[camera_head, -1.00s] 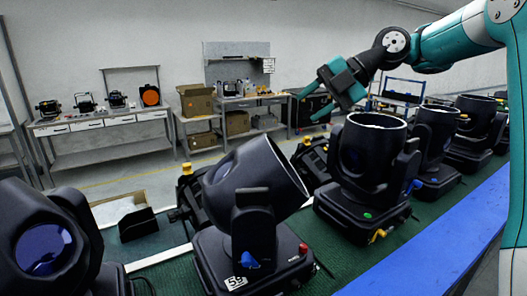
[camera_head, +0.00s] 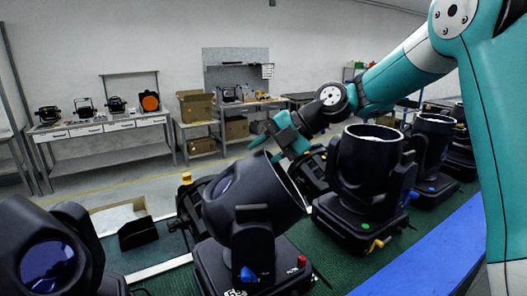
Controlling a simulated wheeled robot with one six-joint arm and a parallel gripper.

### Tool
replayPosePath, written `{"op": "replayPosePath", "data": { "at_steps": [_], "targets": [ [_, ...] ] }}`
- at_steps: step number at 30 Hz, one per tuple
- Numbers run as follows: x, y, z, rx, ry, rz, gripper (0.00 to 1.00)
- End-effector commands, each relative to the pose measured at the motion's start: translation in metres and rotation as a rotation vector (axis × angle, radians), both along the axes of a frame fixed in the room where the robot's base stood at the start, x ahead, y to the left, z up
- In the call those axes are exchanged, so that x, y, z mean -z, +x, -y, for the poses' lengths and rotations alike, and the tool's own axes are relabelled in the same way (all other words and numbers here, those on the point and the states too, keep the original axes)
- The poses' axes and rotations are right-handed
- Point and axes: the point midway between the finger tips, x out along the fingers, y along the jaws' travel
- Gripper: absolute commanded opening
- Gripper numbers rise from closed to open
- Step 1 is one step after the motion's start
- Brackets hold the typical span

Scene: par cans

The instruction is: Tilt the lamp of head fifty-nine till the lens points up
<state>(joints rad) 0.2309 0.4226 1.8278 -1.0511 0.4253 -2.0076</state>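The lamp of head fifty-nine (camera_head: 246,195) is a black barrel on a yoke in the middle foreground. It is tilted, its open rim facing right and somewhat up. Its base (camera_head: 215,262) has a white number label, now cut by the bottom edge, a blue lever (camera_head: 248,274) and a red knob (camera_head: 302,260). My gripper (camera_head: 268,142) is just above the upper edge of the rim, with its fingers apart and nothing seen between them. Whether a finger touches the rim, I cannot tell.
A head with its rim up (camera_head: 365,165) stands close on the right, with more behind it. Another head (camera_head: 45,255) is at the left, its blue lens facing forward. A blue strip (camera_head: 430,255) edges the green bench.

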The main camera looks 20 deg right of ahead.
Motion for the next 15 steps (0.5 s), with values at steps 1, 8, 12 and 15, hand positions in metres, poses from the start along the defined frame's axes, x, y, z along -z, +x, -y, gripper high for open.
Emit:
{"op": "replayPosePath", "data": {
  "at_steps": [1,8,12,15],
  "targets": [
    [-0.0001,0.0,0.0001,0.0,0.0,0.0,0.3],
    [-0.0004,0.0,0.0002,0.0,0.001,0.001,0.0],
    [-0.0006,0.0002,-0.0003,0.0,-0.004,0.0,0.0],
    [-0.001,0.0005,-0.0026,-0.001,-0.018,-0.002,0.0]
  ]
}}
